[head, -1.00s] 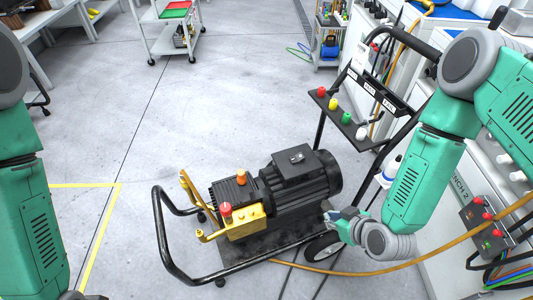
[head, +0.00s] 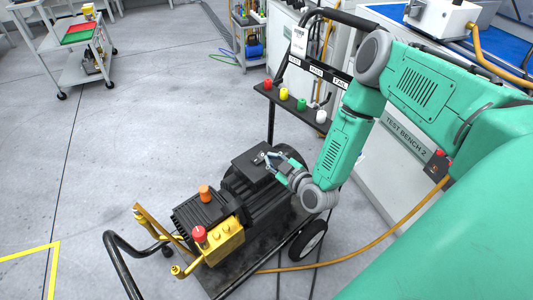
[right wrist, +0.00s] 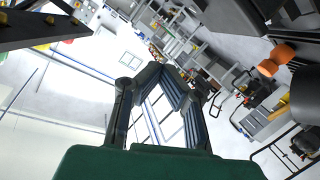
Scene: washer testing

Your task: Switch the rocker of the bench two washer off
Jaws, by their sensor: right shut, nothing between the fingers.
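The pressure washer is a black motor (head: 262,197) with a yellow pump block (head: 222,243) on a wheeled black cart beside the bench labelled TEST BENCH 2 (head: 405,137). A black box (head: 247,165) sits on top of the motor. The rocker cannot be made out; the gripper covers part of the box. My right gripper (head: 266,158) is shut and empty, its tips at or just above the box; contact cannot be told. Its fingers (right wrist: 178,88) also show in the right wrist view. My left gripper is out of view.
A red knob (head: 200,234) and an orange cap (head: 205,194) stand up from the washer. The cart's rack with coloured nozzles (head: 284,94) rises behind the motor. An orange hose (head: 385,238) runs to the bench. The floor at left is open.

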